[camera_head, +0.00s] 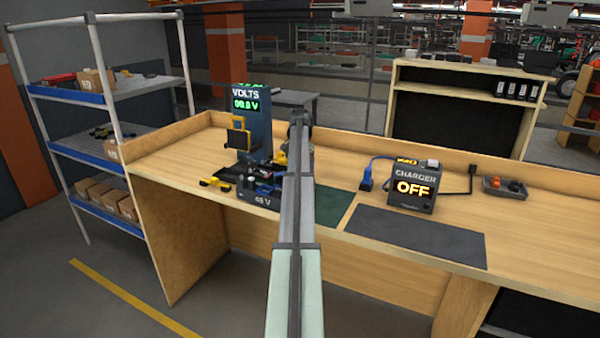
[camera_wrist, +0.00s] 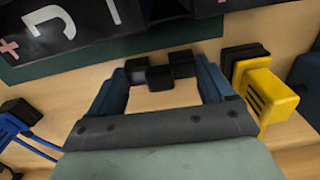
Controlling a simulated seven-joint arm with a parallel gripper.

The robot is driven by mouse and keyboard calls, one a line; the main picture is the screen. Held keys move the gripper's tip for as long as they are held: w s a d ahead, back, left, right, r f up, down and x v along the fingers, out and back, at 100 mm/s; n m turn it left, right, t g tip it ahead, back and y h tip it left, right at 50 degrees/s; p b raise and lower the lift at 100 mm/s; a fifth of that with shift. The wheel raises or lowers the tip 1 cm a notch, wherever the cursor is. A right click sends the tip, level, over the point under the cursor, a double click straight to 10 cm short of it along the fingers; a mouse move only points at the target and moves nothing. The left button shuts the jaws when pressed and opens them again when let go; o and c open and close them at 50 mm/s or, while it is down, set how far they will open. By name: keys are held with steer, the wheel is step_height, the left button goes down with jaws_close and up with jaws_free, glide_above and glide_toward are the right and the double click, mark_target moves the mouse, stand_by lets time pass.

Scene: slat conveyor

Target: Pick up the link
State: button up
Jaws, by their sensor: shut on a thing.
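In the wrist view my gripper (camera_wrist: 160,70) has its two blue-grey fingers reaching forward, with black tips close together. A small dark block (camera_wrist: 160,78) sits between the tips, and the gripper is shut on it. I take this block to be the link; its full shape is hidden by the tips. It is above or at the wooden bench top; I cannot tell whether it touches. In the head view my arm covers most of the gripper, near the dark 48 V unit (camera_head: 262,199) on the bench, and the link cannot be made out.
A volts display (camera_head: 251,110) stands behind the 48 V unit. A yellow-and-black connector (camera_wrist: 265,90) is right of my fingers; a blue one (camera_wrist: 20,130) is at the left. A charger (camera_head: 413,188) reading OFF stands to the right. The dark mat (camera_head: 415,237) is clear.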

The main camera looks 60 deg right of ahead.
step_height(320, 180, up, 9)
steer(key=w+a+r+n, duration=0.1)
steer(key=w+a+n, duration=0.1)
steer(key=a+n, duration=0.1)
steer(key=w+a+r+n, duration=0.1)
steer(key=w+a+n, duration=0.1)
steer(key=a, duration=0.1)
steer(key=w+a+r+n, duration=0.1)
steer(key=w+a+n, duration=0.1)
steer(key=a+n, duration=0.1)
steer(key=shift+r+n, duration=0.3)
steer(key=w+a+r+n, duration=0.1)
steer(key=w+a+n, duration=0.3)
steer(key=a+n, duration=0.5)
steer(key=shift+w+a+r+n, duration=0.35)
steer(key=shift+a+r+n, duration=0.05)
steer(key=shift+a, duration=0.6)
steer(key=shift+f, duration=2.1)
steer(key=shift+f, duration=1.1)
steer(key=o, duration=0.9)
